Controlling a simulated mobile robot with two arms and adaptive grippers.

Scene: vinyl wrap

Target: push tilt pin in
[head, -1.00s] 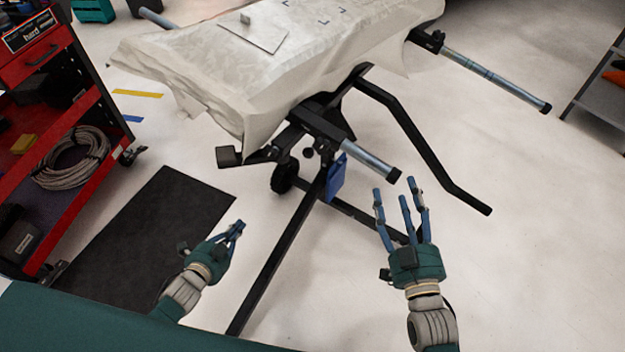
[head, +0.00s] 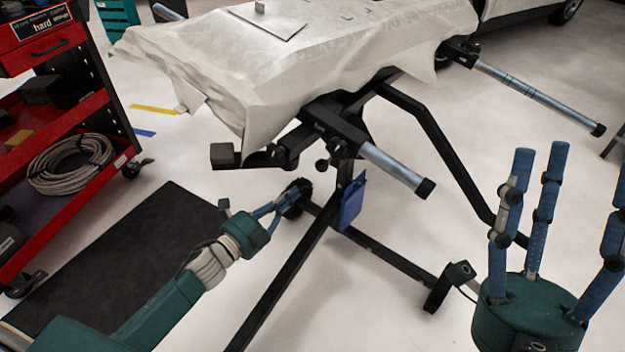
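A black stand holds a panel under a pale, wrinkled cover (head: 290,85). Below its near edge is a black bracket (head: 325,122) with a small dark knob (head: 322,164), which may be the tilt pin; I cannot tell how far in it sits. My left gripper (head: 287,198) is below and left of the knob, apart from it, its blue fingers pointing right toward the stand. Its fingers lie close together in this view, and nothing shows in them. My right gripper (head: 562,190) is at the lower right, fingers up and spread wide, empty and clear of the stand.
A grey bar (head: 392,165) sticks out to the right of the bracket; a bent black bar (head: 440,150) runs behind it. A blue piece (head: 352,202) hangs on the post. A red tool cart (head: 60,130) and a dark mat (head: 120,260) are at left.

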